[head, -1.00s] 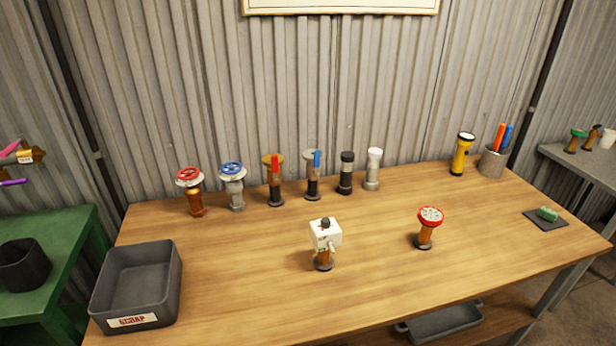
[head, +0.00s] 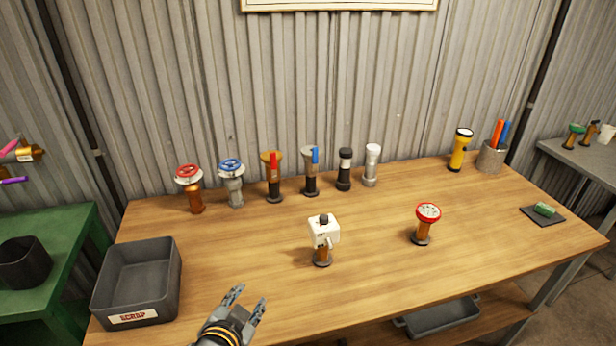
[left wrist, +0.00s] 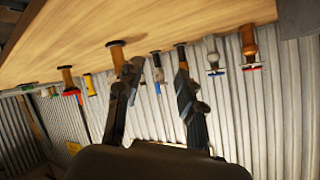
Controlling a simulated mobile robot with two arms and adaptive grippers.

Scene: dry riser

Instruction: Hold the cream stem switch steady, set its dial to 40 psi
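The cream stem switch (head: 323,232) stands upright on the middle of the wooden table. It has a white boxy head with a dark knob on top, a brown stem and a dark round base. The dial's markings are too small to read. My left gripper (head: 249,298) is open and empty over the table's front edge, to the left of and nearer than the switch. In the left wrist view my open left gripper (left wrist: 152,78) shows with its fingers apart and nothing between them. My right gripper is not in view.
A red-topped stem valve (head: 427,222) stands to the right of the switch. Several valves and torches line the back. A dark scrap bin (head: 137,282) sits at the left. A pen cup (head: 491,158) and a small dark mat (head: 530,217) are at the right. The front middle is clear.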

